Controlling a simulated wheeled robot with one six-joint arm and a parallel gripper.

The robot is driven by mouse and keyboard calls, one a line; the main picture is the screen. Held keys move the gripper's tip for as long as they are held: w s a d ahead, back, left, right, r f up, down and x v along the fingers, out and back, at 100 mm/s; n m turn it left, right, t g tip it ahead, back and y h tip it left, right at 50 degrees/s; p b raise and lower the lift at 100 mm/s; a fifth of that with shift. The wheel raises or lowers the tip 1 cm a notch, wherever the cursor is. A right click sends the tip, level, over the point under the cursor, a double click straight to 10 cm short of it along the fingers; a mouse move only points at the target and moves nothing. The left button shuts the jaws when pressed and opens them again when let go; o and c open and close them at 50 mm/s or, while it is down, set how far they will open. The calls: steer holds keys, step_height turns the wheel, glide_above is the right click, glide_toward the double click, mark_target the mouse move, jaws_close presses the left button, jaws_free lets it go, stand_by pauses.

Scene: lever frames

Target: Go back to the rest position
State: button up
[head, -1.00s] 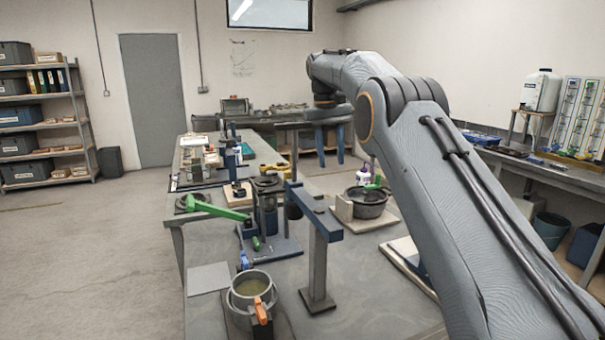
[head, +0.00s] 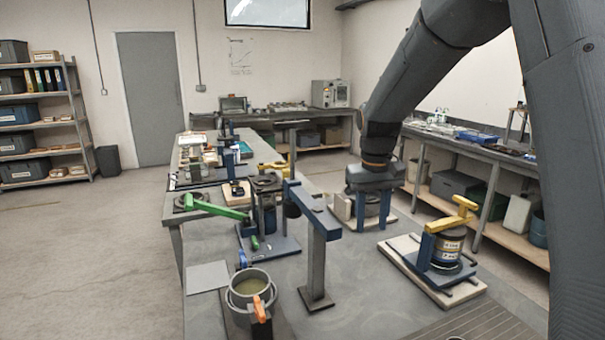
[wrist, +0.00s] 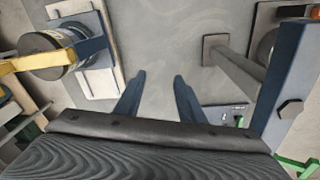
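My gripper (head: 374,222) hangs from my arm with its fingers pointing down, over the back right part of the bench. In the head view it partly hides a dark pot (head: 372,204) on a board behind it. In the wrist view the two blue fingers of my gripper (wrist: 156,76) stand apart with only grey bench top between them. It is open and holds nothing. A lever frame with a yellow lever (head: 452,216) and a can stands to its right on a pale board, and shows at the upper left of the wrist view (wrist: 40,62).
A grey post with a blue arm (head: 318,262) stands mid-bench. A frame with a green lever (head: 213,207) is left of it. A pot with an orange handle (head: 250,290) is at the front. The bench between post and yellow-lever frame is clear. Side benches line the walls.

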steer(key=s+d+f, duration=0.1)
steer(key=s+f, duration=0.3)
steer(key=s, duration=0.8)
steer(key=s+d+f+m+p, duration=0.1)
steer(key=s+f, duration=0.3)
steer(key=s, duration=0.8)
steer(key=shift+d+t, duration=0.2)
steer(key=shift+t, duration=0.1)
